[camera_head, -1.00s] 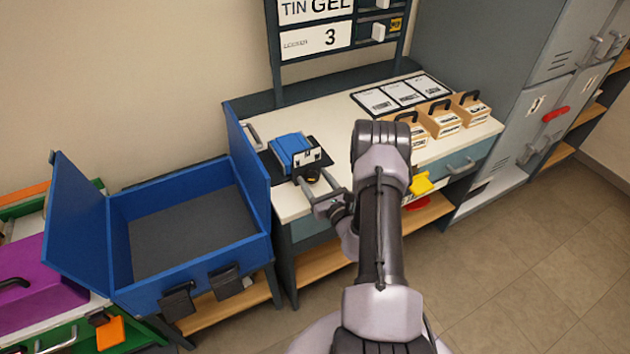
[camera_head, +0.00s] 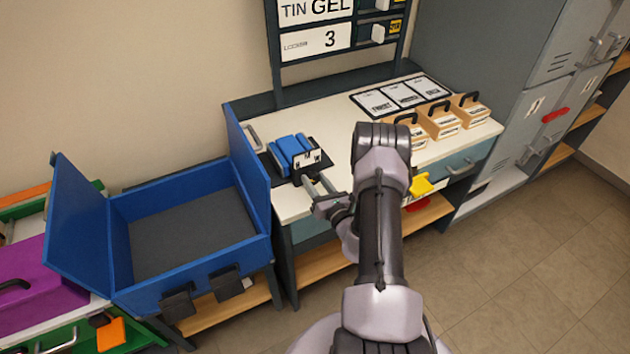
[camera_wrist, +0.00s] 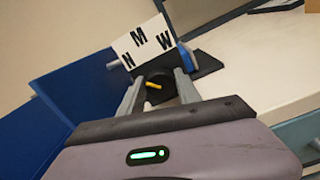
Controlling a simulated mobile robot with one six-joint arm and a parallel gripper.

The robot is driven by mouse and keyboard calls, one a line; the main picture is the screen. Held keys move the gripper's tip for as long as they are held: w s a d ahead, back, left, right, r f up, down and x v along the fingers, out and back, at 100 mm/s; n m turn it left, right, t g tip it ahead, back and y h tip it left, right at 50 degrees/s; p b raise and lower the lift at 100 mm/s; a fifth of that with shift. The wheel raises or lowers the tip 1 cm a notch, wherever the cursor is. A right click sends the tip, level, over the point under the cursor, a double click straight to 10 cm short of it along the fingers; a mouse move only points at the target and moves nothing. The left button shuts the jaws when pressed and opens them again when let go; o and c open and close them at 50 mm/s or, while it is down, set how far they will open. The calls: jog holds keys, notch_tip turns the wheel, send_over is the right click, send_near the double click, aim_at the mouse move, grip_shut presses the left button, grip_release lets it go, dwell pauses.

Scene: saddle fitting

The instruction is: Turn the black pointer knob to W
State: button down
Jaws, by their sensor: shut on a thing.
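The black pointer knob (camera_wrist: 159,94) sits below a white plate (camera_wrist: 143,44) lettered N, M and W in the wrist view. A short yellow pointer mark (camera_wrist: 153,85) shows on the knob; I cannot tell for sure which letter it points to. My gripper (camera_wrist: 158,88) has one finger on each side of the knob and is shut on it. In the head view my gripper (camera_head: 311,183) reaches the front of the lettered plate (camera_head: 310,158), and its fingers mostly hide the knob. A blue block (camera_head: 291,151) stands behind the plate on a dark base.
An open blue bin (camera_head: 190,266) stands left of the white worktop (camera_head: 348,154), its raised blue side close to the plate. Wooden boxes with black handles (camera_head: 443,122) and cards (camera_head: 405,95) lie to the right. A yellow piece (camera_head: 421,185) shows beside my arm.

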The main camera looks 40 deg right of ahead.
jog(key=m, duration=0.5)
jog(key=shift+m+p, duration=0.3)
jog(key=shift+p, duration=0.05)
jog(key=m, duration=0.5)
jog(key=shift+d+f+p, duration=0.1)
jog(key=shift+f+p, duration=0.05)
jog(key=shift+p, duration=0.15)
jog(key=m, duration=0.5)
jog(key=shift+f+m, duration=0.15)
jog(key=shift+m, duration=0.25)
jog(key=shift+m+p, duration=0.35)
jog(key=shift+m, duration=1.85)
jog(key=c, duration=0.9)
grip_release()
